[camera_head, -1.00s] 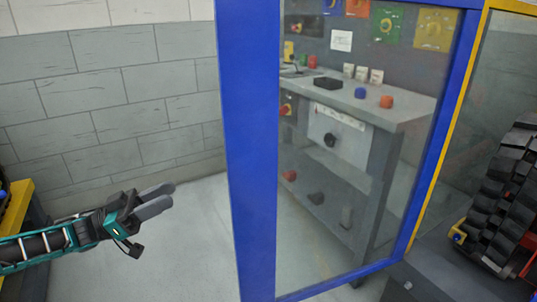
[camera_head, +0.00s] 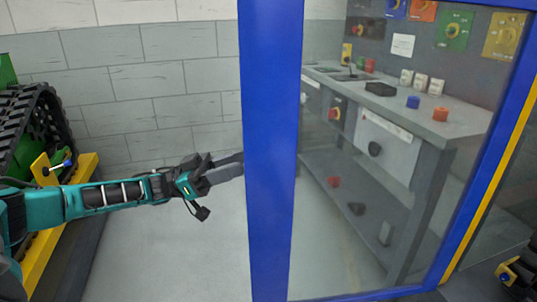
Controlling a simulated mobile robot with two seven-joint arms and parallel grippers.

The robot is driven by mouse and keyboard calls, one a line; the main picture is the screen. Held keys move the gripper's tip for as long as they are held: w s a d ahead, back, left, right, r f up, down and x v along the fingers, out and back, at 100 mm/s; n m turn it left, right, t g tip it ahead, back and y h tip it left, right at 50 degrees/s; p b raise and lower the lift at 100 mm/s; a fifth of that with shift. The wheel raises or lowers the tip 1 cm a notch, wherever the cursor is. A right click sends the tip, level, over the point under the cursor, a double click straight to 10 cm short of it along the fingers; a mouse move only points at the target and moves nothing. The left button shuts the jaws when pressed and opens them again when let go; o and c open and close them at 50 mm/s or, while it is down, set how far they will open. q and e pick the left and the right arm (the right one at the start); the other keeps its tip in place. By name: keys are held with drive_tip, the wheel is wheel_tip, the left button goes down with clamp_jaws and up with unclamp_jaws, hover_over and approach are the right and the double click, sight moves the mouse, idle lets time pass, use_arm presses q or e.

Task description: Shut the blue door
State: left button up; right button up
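The blue door (camera_head: 270,150) has a blue frame around a clear pane and stands in the middle and right of the head view. Its right side is near a yellow post (camera_head: 490,190); whether it is ajar is hard to judge. My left gripper (camera_head: 238,168) comes in from the left, with its fingers pointing right at the door's left upright. The fingertips end at the upright's left edge; I cannot tell whether they touch it or pass behind it. The gap between the fingers is unclear. My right gripper is out of view.
A grey workbench (camera_head: 450,128) with coloured knobs and blocks shows through the pane. At left, a black tracked carrier (camera_head: 25,125) stands by a yellow-edged grey platform (camera_head: 80,225). Pale floor (camera_head: 175,255) between platform and door is clear. A brick wall (camera_head: 140,90) is behind.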

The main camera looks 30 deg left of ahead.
sight(268, 154)
use_arm(q)
drive_tip(key=x, duration=0.7)
drive_tip(key=shift+w+d+b, duration=0.2)
drive_tip(key=shift+d+b, duration=0.1)
drive_tip(key=shift+d, duration=0.05)
drive_tip(key=shift+c, duration=0.3)
clamp_jaws()
